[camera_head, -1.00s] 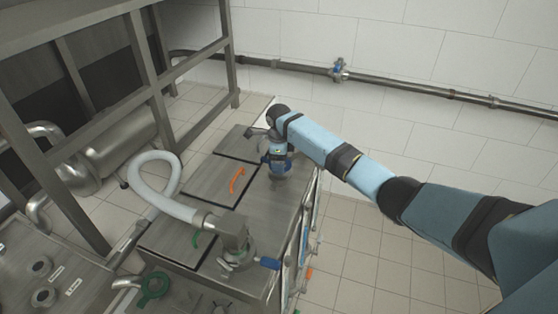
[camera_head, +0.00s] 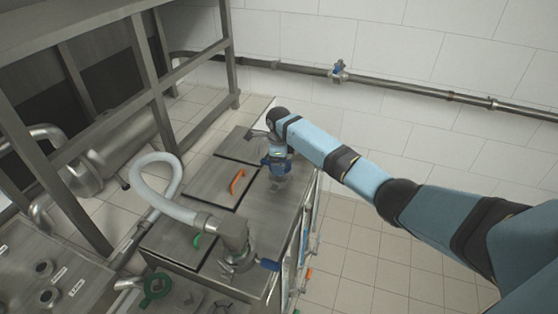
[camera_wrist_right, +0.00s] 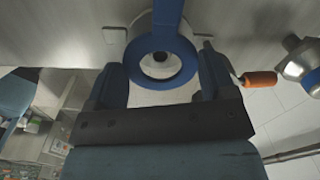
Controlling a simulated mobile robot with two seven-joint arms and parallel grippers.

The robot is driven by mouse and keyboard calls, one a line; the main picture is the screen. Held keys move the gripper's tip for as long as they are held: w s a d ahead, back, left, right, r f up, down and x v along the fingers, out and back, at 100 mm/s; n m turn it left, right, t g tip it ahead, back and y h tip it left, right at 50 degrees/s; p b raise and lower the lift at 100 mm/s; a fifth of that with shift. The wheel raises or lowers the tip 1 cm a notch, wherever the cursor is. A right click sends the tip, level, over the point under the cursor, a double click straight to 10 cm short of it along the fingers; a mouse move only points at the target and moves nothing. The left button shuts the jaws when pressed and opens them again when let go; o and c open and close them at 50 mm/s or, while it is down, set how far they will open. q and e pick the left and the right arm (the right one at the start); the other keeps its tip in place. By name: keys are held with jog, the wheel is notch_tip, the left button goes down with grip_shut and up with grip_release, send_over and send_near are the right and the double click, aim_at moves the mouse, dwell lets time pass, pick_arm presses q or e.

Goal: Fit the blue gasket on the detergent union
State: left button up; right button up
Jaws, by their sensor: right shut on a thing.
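The blue gasket (camera_wrist_right: 183,68) is a flat blue ring in the right wrist view, with a blue strip running up from it. My right gripper (camera_wrist_right: 163,77) has one finger on each side of the ring and is shut on it. A pale round fitting with a dark centre shows through and behind the ring; it may be the detergent union, and I cannot tell whether the ring touches it. In the head view my right gripper (camera_head: 277,160) is over the far right of the steel cabinet top, with blue showing there. My left gripper is not in view.
An orange handle (camera_head: 237,181) lies on the cabinet lid; an orange grip (camera_wrist_right: 259,78) shows in the wrist view. A grey elbow (camera_head: 234,232) with a pale hose (camera_head: 150,190) stands nearer. A steel frame stands left.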

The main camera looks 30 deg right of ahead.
jog(key=shift+f, duration=1.65)
jog(key=o, duration=0.8)
jog(key=shift+o, duration=0.2)
notch_tip(320, 180, up, 19)
jog(key=p, duration=0.6)
jog(key=shift+f, duration=0.15)
jog(key=shift+s, duration=0.1)
